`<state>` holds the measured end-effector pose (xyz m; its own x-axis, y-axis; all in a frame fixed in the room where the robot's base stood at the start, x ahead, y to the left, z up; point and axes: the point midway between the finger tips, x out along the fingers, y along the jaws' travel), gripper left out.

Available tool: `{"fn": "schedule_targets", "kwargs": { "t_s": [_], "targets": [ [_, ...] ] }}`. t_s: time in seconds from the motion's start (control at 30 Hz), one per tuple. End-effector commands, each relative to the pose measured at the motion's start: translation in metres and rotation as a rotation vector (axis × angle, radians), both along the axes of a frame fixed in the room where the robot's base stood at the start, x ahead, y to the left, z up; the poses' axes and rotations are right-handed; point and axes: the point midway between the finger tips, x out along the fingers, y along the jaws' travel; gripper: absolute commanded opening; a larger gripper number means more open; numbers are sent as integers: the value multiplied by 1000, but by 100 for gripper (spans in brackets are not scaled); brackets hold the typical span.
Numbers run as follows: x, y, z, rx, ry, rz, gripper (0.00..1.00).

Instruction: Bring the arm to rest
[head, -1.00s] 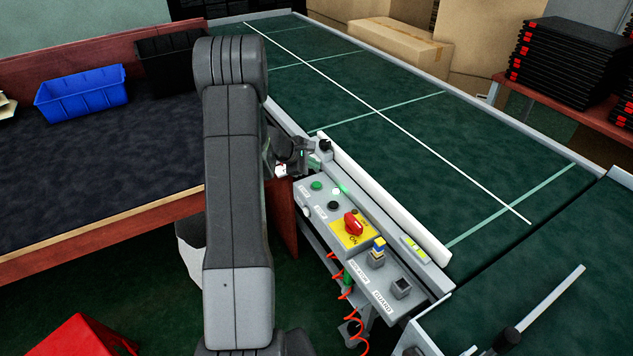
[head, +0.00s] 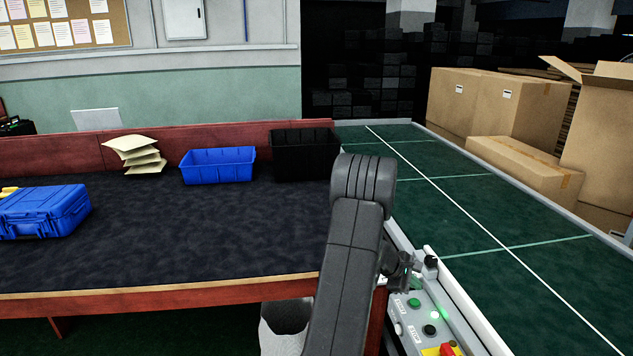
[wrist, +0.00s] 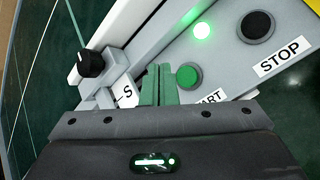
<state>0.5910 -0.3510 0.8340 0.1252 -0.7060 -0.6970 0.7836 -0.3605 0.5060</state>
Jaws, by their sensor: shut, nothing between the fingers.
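My arm (head: 350,260) rises in front of the bench's right end in the head view, its upper link bent over at the top. My gripper (wrist: 157,84) is shut and empty, with its green fingertips together beside the green START button (wrist: 188,77) in the wrist view. I cannot tell whether they touch the panel. In the head view the gripper is mostly hidden behind my arm, near the top end of the control panel (head: 408,325). A green lamp (wrist: 201,29) glows beside the black STOP button (wrist: 257,25).
A black knob (wrist: 91,63) stands close left of the fingertips. The green conveyor (head: 470,210) runs along the right. The dark bench (head: 200,240) on the left holds a blue bin (head: 217,166), a black bin (head: 303,155), a blue case (head: 42,212) and envelopes (head: 136,154).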

Motion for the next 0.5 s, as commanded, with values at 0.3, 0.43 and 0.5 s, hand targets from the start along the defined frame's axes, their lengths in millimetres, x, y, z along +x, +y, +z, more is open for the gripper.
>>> {"fn": "schedule_targets", "kwargs": {
  "t_s": [0.3, 0.43, 0.5],
  "targets": [
    [0, 0, 1, 1, 2, 1, 0],
    [1, 0, 19, 0, -5, 1, 0],
    [1, 0, 32, -1, -5, 0, 0]
  ]
}}
